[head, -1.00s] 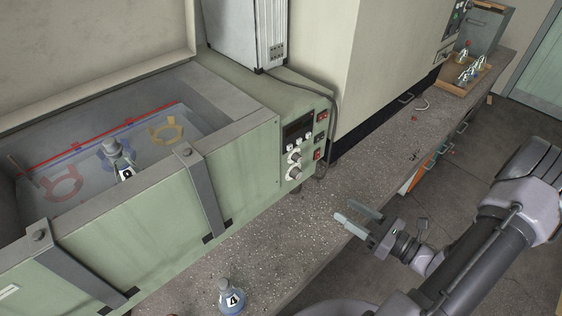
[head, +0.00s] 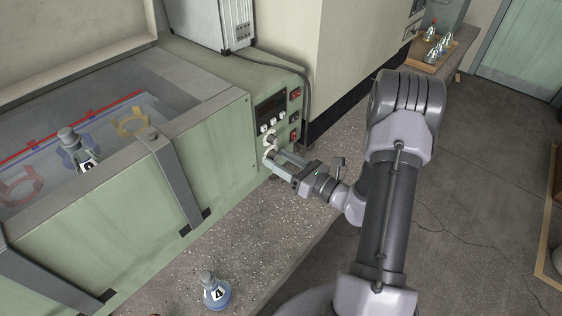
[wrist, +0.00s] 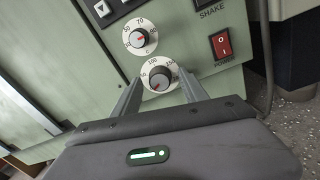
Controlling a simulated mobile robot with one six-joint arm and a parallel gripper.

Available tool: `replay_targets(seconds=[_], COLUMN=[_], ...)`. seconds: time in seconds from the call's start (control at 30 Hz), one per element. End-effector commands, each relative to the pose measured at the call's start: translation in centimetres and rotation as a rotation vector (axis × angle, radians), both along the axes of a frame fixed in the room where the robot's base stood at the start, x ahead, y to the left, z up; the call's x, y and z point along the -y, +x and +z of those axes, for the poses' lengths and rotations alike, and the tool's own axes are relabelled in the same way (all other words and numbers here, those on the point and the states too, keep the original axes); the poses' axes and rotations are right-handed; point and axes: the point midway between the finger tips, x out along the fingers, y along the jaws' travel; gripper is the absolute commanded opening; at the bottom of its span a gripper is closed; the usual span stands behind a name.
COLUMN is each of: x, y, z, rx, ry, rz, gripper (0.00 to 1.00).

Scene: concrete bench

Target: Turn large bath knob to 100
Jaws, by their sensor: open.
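The bath's control panel carries two round dials, one above the other. The lower, larger knob (wrist: 161,77) has a grey cap on a white scale disc, with a 100 printed near its top. I cannot clearly read where its pointer stands. The smaller upper knob (wrist: 139,38) shows a red pointer mark. My gripper (head: 272,157) is open at the panel. In the wrist view its two fingers stand on the left and right of the lower knob, with gaps to its cap. In the head view the fingers partly cover that knob.
A red power switch (wrist: 222,43) sits right of the knobs. A flask with blue liquid (head: 216,291) stands on the bench (head: 255,222) in front of the bath. Another flask (head: 78,150) stands in the bath. A tray (head: 423,65) with several bottles is at the far end.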

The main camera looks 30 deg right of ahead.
Motion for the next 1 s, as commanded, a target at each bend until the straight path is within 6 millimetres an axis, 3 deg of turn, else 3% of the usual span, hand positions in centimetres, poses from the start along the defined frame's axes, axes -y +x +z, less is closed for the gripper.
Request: replay_targets(seconds=[0.13,0.17,0.4,0.73,1.0], x=[0.01,0.0,0.01,0.01,-0.03], y=[-0.02,-0.02,-0.04,-0.05,-0.09], z=[0.02,0.02,0.01,0.11,0.23], rx=[0.0,0.0,0.0,-0.012,-0.071], ry=[0.0,0.0,0.0,0.032,0.191], rz=[0.0,0.0,0.001,0.001,0.002], gripper=[0.51,0.47,0.0,0.0,0.0])
